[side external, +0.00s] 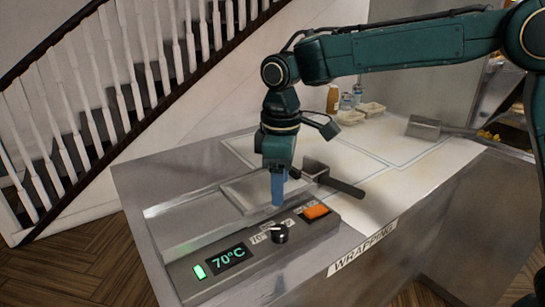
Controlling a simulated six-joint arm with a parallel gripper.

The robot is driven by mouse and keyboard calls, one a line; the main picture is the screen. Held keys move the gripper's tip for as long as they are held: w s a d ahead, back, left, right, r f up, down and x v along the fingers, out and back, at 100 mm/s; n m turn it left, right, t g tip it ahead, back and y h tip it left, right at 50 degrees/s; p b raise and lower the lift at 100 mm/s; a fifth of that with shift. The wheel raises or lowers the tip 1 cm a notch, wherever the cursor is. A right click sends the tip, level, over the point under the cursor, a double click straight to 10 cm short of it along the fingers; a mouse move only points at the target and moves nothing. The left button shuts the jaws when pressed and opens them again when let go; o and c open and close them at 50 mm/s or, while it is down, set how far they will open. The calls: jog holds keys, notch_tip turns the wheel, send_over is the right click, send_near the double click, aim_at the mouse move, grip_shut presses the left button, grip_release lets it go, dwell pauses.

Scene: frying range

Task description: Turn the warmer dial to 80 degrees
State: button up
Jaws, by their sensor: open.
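The warmer's control panel (300,241) runs along the near-left edge of the counter. Its display (228,256) reads 70°C. The black warmer dial (279,233) sits to the right of the display, with a white mark on top and small printed labels around it that are too small to read fully. My gripper (278,203) points straight down just behind and above the dial, with its blue fingers apart from it. The jaws are open and hold nothing that I can see. The gap between the fingers is hard to make out from this side.
An orange switch (316,212) sits right of the dial, and a green light (199,271) left of the display. A dark-handled metal tool (340,186) lies right of my gripper. Bottles (333,98) and pale trays (371,109) stand at the back. The counter's middle is mostly clear.

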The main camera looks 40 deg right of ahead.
aim_at(280, 228)
notch_tip(280, 228, down, 12)
jog(key=shift+r, duration=0.25)
dwell(0.3)
jog(key=shift+c, duration=0.5)
jog(key=c, duration=0.9)
jog(key=shift+m, duration=0.3)
jog(key=m, duration=1)
